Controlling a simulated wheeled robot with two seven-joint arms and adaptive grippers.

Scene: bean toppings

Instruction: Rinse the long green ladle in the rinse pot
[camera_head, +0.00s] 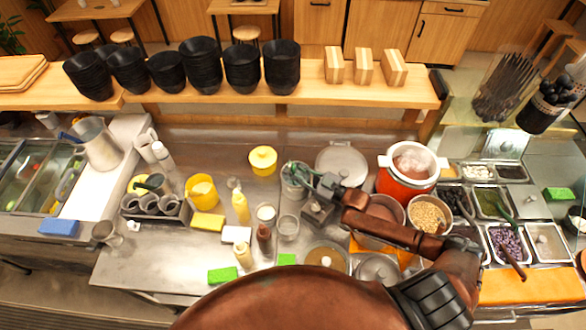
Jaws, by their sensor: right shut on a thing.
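My right gripper (322,186) reaches in from the lower right, its tip just right of a small grey metal pot (294,188) in the middle of the counter, which looks like the rinse pot. The gripper is shut on the green ladle (292,167), whose dark green part shows over the pot's mouth. I cannot tell how deep the ladle is in the pot or whether it touches the wall. My left gripper is not in view.
A red pot (398,183) and a bowl of beans (428,215) stand to the right. Topping trays (508,245) lie farther right. Bottles, a yellow cup (202,190) and sponges stand to the left. Stacked black bowls (201,66) line the back shelf. Bare counter shows at front left.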

